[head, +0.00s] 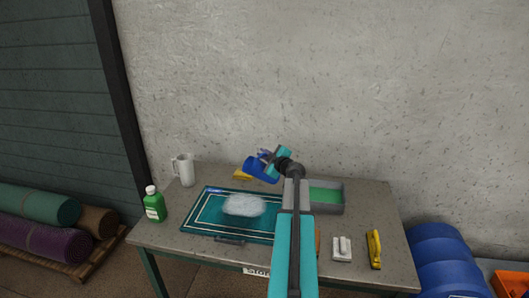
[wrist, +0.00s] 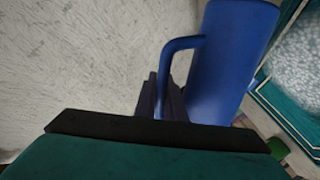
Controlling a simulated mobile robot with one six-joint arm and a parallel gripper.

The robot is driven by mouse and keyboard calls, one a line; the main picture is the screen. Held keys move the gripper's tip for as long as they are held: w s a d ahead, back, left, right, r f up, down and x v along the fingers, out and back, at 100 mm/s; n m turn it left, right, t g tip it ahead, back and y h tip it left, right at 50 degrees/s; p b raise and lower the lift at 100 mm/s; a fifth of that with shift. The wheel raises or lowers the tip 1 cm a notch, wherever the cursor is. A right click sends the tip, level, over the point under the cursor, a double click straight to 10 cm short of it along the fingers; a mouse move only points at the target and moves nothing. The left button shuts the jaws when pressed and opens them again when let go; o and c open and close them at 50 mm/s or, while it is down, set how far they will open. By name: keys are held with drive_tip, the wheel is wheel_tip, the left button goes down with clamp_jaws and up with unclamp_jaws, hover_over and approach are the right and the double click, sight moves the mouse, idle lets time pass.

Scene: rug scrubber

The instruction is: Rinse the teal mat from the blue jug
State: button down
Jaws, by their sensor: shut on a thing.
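The teal mat (head: 208,226) lies flat on the table, with a pale border line and a whitish foamy patch (head: 245,205) near its middle. It also shows at the right edge of the wrist view (wrist: 289,108). My gripper (head: 270,157) is shut on the handle of the blue jug (head: 260,170) and holds it tilted, in the air near the mat's back edge. In the wrist view the jug (wrist: 228,65) stands beside the dark fingers (wrist: 163,100), with its handle at them. The jug's inside is hidden, and no stream of water is seen.
A clear pitcher (head: 185,170) and a green bottle (head: 154,205) stand at the left. A grey tray with green inside (head: 327,196), a white-handled brush (head: 342,249) and a yellow tool (head: 374,249) are at the right. A yellow item (head: 242,174) lies behind the mat.

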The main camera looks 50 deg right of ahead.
drive_tip(key=shift+w+a+n+g+p, duration=0.15)
drive_tip(key=shift+a+n+g+p, duration=0.15)
drive_tip(key=shift+n+p, duration=0.4)
drive_tip(key=shift+f+n+h, duration=0.1)
drive_tip(key=shift+n+h, duration=0.2)
drive_tip(key=shift+w+a+f+n+p, duration=0.15)
drive_tip(key=shift+a+n+p, duration=0.2)
drive_tip(key=shift+n+p, duration=0.1)
drive_tip(key=shift+a+f, duration=0.1)
drive_tip(key=shift+f, duration=0.15)
drive_tip(key=shift+w+n, duration=0.1)
drive_tip(key=shift+n, duration=0.15)
drive_tip(key=shift+w+a+f+n+g+p, duration=0.1)
drive_tip(key=shift+a+f+n+g+p, duration=0.2)
drive_tip(key=shift+g, duration=0.1)
